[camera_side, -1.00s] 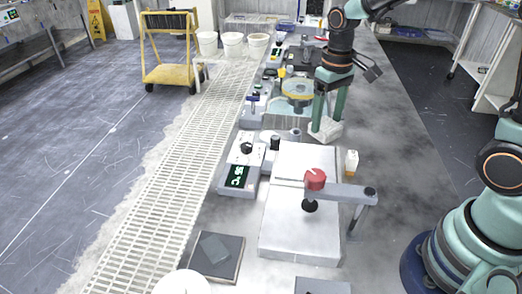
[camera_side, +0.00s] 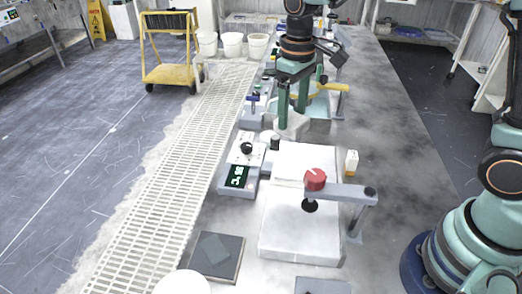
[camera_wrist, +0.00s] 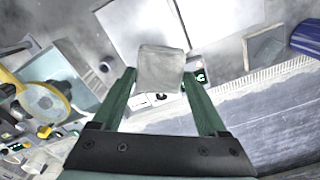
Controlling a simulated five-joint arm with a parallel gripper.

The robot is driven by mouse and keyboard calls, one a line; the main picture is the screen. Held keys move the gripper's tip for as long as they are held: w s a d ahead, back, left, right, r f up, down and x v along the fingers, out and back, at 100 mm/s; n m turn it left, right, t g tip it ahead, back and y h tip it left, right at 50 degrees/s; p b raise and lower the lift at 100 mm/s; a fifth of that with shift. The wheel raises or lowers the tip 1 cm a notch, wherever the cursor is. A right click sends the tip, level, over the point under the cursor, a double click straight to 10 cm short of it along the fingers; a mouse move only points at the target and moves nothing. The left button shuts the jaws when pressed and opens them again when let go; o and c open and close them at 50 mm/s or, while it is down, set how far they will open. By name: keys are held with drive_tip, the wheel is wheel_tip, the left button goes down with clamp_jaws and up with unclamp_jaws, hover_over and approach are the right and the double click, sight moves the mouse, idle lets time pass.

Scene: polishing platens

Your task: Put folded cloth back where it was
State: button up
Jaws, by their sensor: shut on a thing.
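The folded cloth is a pale grey block, seen in the wrist view (camera_wrist: 160,69) between my fingertips and in the side view (camera_side: 291,127) low at the ends of my fingers. My gripper (camera_side: 292,115) is shut on it, its green fingers pointing down; it also shows in the wrist view (camera_wrist: 160,82).
The near polishing machine (camera_side: 290,232) carries a red-knobbed arm (camera_side: 316,179). A control box with a green display (camera_side: 238,177) stands to its left. A small orange-and-white bottle (camera_side: 351,163) is at its right. A dark square plate (camera_side: 222,270) lies front left.

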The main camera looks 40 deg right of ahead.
drive_tip(key=s+a+r+n, duration=0.1)
drive_tip(key=a+r+n, duration=0.15)
drive_tip(key=a, duration=0.65)
drive_tip(key=a+r+n, duration=0.2)
drive_tip(key=a+n, duration=0.2)
drive_tip(key=a, duration=0.5)
drive_tip(key=shift+m, duration=0.25)
wheel_tip(320, 180, down, 20)
drive_tip(key=shift+f, duration=0.15)
drive_tip(key=o, duration=1.3)
drive_tip(key=shift+c, duration=0.2)
